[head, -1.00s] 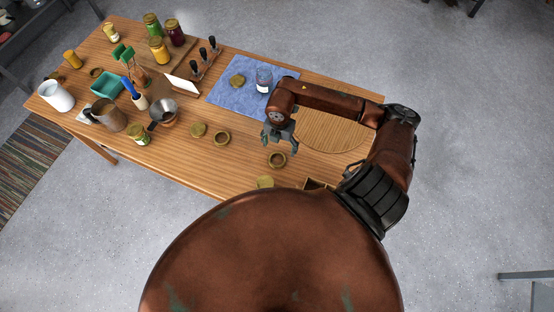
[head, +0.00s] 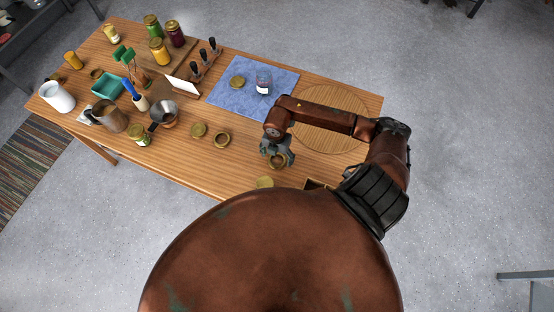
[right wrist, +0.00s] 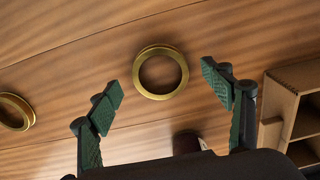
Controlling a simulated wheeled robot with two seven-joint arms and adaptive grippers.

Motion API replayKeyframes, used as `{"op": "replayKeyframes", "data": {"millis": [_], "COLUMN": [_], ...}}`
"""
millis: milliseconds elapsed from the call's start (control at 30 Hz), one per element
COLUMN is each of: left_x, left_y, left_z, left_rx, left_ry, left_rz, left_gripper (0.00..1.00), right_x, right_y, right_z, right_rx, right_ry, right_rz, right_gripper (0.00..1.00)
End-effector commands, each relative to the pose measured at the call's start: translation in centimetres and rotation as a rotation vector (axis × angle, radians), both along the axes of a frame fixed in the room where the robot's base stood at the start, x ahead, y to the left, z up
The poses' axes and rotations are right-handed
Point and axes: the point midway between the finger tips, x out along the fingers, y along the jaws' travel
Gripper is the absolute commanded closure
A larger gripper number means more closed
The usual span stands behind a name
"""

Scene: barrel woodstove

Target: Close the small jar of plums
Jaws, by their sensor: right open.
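A small glass jar (head: 263,84) stands on the blue cloth (head: 226,96); its contents are too small to make out, so I cannot tell if it holds plums. A flat gold lid disc (head: 237,82) lies left of it on the cloth. My right gripper (head: 277,152) is open and empty above a gold ring band (head: 277,167) on the bare table. In the right wrist view the ring (right wrist: 137,75) lies beyond and between the spread fingertips (right wrist: 165,85), apart from them. My left gripper is not in view.
Another ring (head: 222,146) and gold discs (head: 198,130) (head: 265,182) lie nearby. A wooden box (head: 318,184) stands right of the ring. A round board (head: 335,115) lies right of the cloth. Several filled jars, a pot (head: 165,112) and a mug (head: 112,116) crowd the left.

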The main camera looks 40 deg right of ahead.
Motion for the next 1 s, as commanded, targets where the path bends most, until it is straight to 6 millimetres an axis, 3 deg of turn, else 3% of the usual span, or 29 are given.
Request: {"op": "replayKeyframes", "data": {"millis": [133,467,900,1000], "left_x": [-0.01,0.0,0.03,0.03], "left_y": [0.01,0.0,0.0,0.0], "left_z": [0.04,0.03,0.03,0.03], "left_rx": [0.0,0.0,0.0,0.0], "left_ry": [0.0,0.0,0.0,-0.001], "left_rz": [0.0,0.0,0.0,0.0], "left_gripper": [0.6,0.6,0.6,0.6], "right_x": [-0.09,-0.04,-0.03,-0.02], "right_y": [0.06,0.02,0.02,0.02], "right_z": [-0.99,-1.0,-0.98,-0.98], "right_rx": [0.001,0.001,0.001,0.001], "right_ry": [0.002,0.0,0.0,0.0], "right_rz": [0.001,0.001,0.001,0.001], "right_gripper": [0.27,0.27,0.58,0.58]}}
